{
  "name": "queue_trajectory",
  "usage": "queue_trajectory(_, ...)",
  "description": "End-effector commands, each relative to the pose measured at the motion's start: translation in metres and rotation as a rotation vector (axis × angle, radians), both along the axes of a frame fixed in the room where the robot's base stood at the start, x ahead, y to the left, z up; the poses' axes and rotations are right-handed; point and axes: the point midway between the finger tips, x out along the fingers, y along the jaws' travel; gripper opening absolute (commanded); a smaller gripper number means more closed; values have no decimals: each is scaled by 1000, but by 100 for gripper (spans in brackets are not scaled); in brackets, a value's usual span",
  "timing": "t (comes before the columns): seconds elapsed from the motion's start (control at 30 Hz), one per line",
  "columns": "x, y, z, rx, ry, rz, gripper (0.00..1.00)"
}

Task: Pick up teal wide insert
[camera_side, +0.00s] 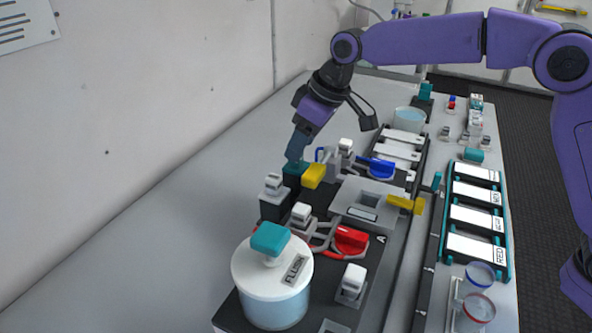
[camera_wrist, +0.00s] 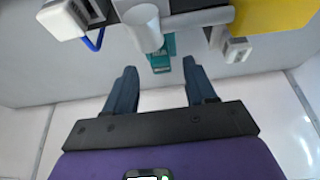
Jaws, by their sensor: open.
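A teal block (camera_side: 295,169), which I take to be the teal wide insert, sits at the far-left edge of the dark base in the side view, just left of a yellow handle. My gripper (camera_side: 295,155) points down directly over it, with the fingertips at or just above its top. In the wrist view the teal piece (camera_wrist: 162,52) shows between and beyond the two spread fingers of my gripper (camera_wrist: 160,70). It is partly hidden by a pale cylinder (camera_wrist: 143,26). The gap between the fingers is empty. I cannot tell whether the fingers touch the block.
The yellow handle (camera_side: 314,175) is close beside my fingers. A white-topped post (camera_side: 274,188) stands just in front, and a blue valve handle (camera_side: 382,167) lies to the right. A tub with a teal-knobbed lid (camera_side: 272,272) stands in the foreground. The table to the left is clear.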

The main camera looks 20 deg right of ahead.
Motion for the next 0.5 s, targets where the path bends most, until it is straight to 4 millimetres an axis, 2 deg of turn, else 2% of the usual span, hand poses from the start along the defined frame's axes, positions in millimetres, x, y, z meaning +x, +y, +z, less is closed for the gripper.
queue_trajectory(0.2, 7, 9, -26, -1, 0, 1, 55)
queue_trajectory(0.5, 9, 11, -30, 0, -1, 1, 55)
